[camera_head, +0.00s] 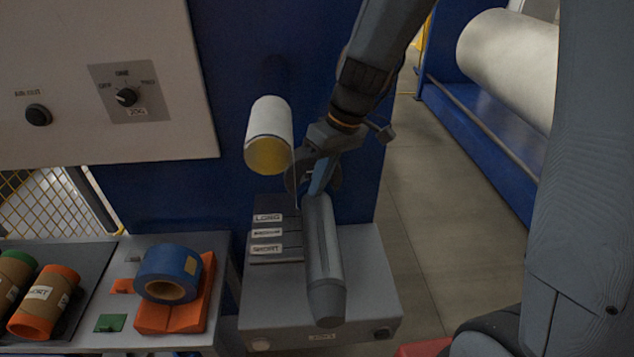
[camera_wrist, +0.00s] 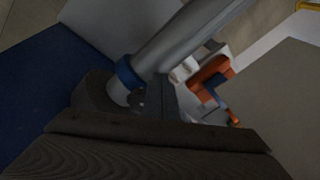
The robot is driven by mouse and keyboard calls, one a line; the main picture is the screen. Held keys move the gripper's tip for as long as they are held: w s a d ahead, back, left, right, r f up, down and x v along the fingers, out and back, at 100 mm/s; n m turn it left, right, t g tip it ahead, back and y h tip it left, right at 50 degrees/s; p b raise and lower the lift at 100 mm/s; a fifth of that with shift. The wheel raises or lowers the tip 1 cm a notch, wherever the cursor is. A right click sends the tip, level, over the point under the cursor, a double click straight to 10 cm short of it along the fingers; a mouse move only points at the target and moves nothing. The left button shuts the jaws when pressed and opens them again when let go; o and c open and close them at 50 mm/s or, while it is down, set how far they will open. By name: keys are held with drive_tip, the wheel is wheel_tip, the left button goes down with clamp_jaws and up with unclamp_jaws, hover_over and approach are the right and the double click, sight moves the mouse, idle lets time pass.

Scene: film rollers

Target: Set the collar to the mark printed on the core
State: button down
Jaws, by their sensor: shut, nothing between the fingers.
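A smooth grey shaft (camera_head: 322,265) points out from the machine toward me. The blue collar (camera_head: 319,178) is around its far end, partly hidden by my gripper. In the wrist view the collar (camera_wrist: 128,73) is a blue ring around the shaft (camera_wrist: 180,38). My gripper (camera_head: 314,181) is at the collar, shut with nothing held; I cannot tell whether it touches the collar. Brown cores lie in a tray at the left: one with orange ends and a SHORT label (camera_head: 45,300), and one with a green end (camera_head: 14,277). No core shows on the shaft.
A grey box with a plate (camera_head: 267,225) labelled LONG, MEDIUM and SHORT stands below the shaft. A white film roll (camera_head: 270,118) juts out above. A blue tape roll (camera_head: 168,272) sits on an orange stand (camera_head: 205,290) on the left table. A panel knob (camera_head: 126,97) is upper left.

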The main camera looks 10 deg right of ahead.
drive_tip(key=shift+w, duration=1.05)
drive_tip(key=shift+s, duration=0.8)
wheel_tip(320, 180, up, 5)
drive_tip(key=p, duration=0.3)
drive_tip(key=shift+r+p, duration=0.5)
drive_tip(key=shift+r, duration=1.5)
